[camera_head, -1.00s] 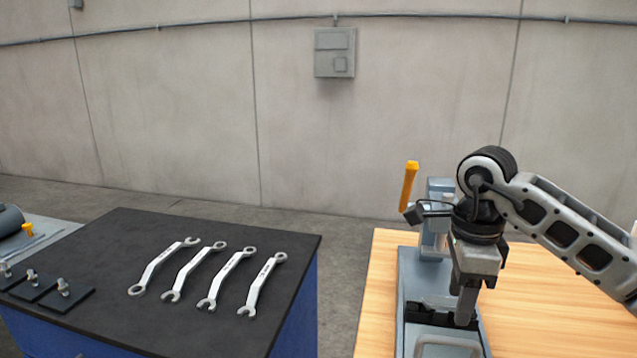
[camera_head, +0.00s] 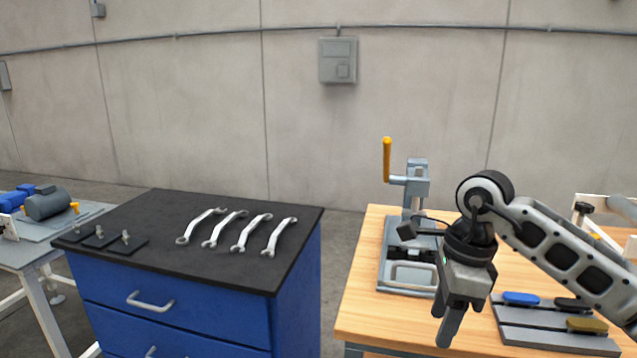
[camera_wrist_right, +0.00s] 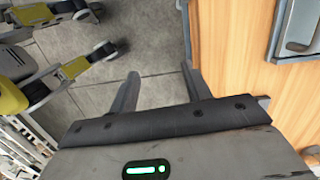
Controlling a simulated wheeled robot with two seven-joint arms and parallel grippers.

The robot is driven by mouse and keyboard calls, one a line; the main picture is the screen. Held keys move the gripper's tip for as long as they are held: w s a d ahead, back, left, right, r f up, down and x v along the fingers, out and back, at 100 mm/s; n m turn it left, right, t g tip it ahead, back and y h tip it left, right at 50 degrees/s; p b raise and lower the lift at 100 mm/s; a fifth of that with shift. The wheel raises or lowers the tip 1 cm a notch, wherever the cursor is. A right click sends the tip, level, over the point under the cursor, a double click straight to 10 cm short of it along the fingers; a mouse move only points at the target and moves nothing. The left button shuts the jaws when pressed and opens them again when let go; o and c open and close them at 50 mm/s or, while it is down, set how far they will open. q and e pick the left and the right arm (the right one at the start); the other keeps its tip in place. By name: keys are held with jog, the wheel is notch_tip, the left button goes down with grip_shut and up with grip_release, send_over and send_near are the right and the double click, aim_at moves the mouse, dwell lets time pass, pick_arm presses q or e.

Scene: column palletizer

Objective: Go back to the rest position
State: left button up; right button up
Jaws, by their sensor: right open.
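My right gripper (camera_head: 452,318) hangs pointing down in front of the wooden table's near part in the head view. Its jaws are open and empty. In the right wrist view its two fingers (camera_wrist_right: 158,90) stand apart, with grey floor between them and the table edge beside the right finger. My left gripper is in neither view.
The wooden table (camera_head: 365,300) bears a grey press with an orange handle (camera_head: 387,160) and a tray (camera_head: 540,330) of coloured pieces. The blue cabinet (camera_head: 190,310) to the left carries several wrenches (camera_head: 245,232). A floor gap separates them. A grey bench (camera_head: 40,255) stands far left.

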jog(key=s+a+f+g+y, duration=0.1)
jog(key=s+a+f+y, duration=0.2)
jog(key=a, duration=0.4)
jog(key=s+a+f+g+y, duration=0.1)
jog(key=s+a+y, duration=0.1)
jog(key=a+y, duration=0.3)
jog(key=s+a+r+m+t+y, duration=0.2)
jog(key=s+a+r+m+y, duration=0.25)
jog(key=a+m+y, duration=0.5)
jog(key=w+d+f+m+t+h, duration=0.2)
jog(key=d+f+m+t+h, duration=0.55)
jog(key=m, duration=0.75)
jog(key=w+d+f+m+t+h, duration=0.2)
jog(key=d+f+m+t+h, duration=0.15)
jog(key=m+t, duration=0.9)
jog(key=s+d+f+m+g+h, duration=0.2)
jog(key=s+d+f+m+g, duration=0.1)
jog(key=s+f+m, duration=0.3)
jog(key=s+d+f+m+g+h, duration=0.3)
jog(key=s+f+m+g, duration=0.2)
jog(key=f, duration=0.3)
jog(key=shift+s+d+f+m+g, duration=0.25)
jog(key=shift+s+f+m+g, duration=0.15)
jog(key=shift+s+g, duration=0.2)
